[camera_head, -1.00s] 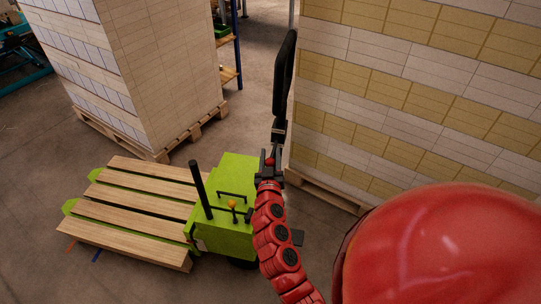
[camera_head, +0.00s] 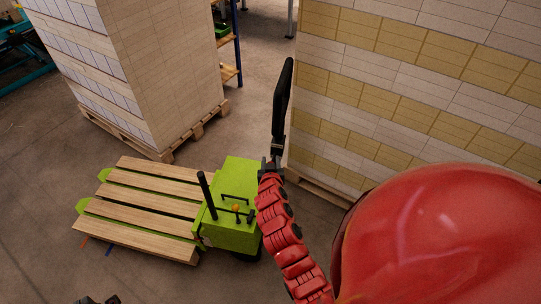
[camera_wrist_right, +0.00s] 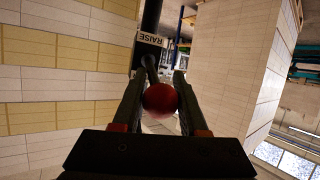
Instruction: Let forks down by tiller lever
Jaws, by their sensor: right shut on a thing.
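The green pallet truck (camera_head: 238,172) stands mid-view with its green fork tips (camera_head: 83,205) poking out under an empty wooden pallet (camera_head: 150,197). Its black tiller (camera_head: 283,98) rises on the right and leans slightly. In the right wrist view, a red ball knob (camera_wrist_right: 160,98) on a lever sits between the fingers of my right gripper (camera_wrist_right: 158,92), below a RAISE label (camera_wrist_right: 151,40) on the tiller. My right gripper, also in the head view (camera_head: 271,166), is shut on that knob. A dark part (camera_head: 100,300), possibly my left gripper, shows at the bottom edge; its jaws are cut off.
A tall stack of wrapped reams (camera_head: 420,90) stands on a pallet close to the tiller on the right. Another stack (camera_head: 150,75) stands on a pallet (camera_head: 190,130) behind the truck. Bare floor (camera_head: 60,130) lies at the left.

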